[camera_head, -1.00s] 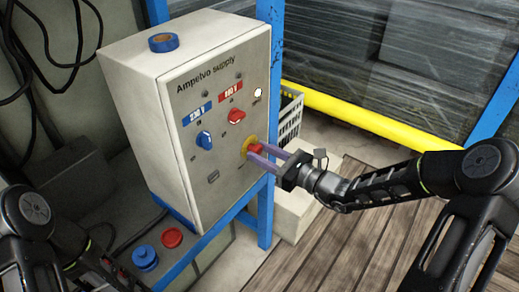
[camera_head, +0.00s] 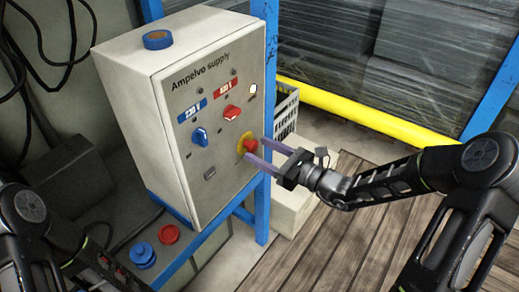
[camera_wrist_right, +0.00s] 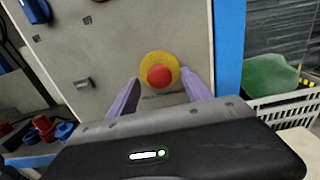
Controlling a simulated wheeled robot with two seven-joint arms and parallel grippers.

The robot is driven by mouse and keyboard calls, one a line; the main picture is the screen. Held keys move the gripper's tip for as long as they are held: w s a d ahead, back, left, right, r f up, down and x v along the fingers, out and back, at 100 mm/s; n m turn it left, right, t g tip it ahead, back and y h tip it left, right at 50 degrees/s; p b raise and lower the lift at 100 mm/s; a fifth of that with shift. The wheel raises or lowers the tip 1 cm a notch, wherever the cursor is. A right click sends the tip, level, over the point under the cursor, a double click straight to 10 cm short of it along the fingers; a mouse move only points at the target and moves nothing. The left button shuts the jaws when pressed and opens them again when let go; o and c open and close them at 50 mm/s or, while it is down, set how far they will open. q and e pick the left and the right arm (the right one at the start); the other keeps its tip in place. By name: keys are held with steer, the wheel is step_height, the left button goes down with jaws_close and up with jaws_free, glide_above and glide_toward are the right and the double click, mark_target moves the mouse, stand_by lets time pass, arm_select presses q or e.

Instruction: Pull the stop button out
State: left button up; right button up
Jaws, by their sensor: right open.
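The stop button (camera_head: 249,146) is a red mushroom head on a round yellow plate, low on the right of the grey "Ampelvo supply" cabinet (camera_head: 190,170). In the right wrist view the fingertips lie on either side of the button, apart from the red head. My left arm shows at the lower left, but its gripper is out of view.
A blue knob (camera_head: 200,137), a red knob (camera_head: 232,112) and a small pale lamp (camera_head: 253,90) are on the panel. A blue tape roll (camera_head: 158,39) lies on top. Blue frame posts and a basket (camera_head: 285,112) stand close to the right of the cabinet.

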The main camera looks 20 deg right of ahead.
steer(key=v, duration=0.6)
steer(key=shift+s+d, duration=0.2)
steer(key=shift+s, duration=0.05)
steer(key=shift+f, duration=0.1)
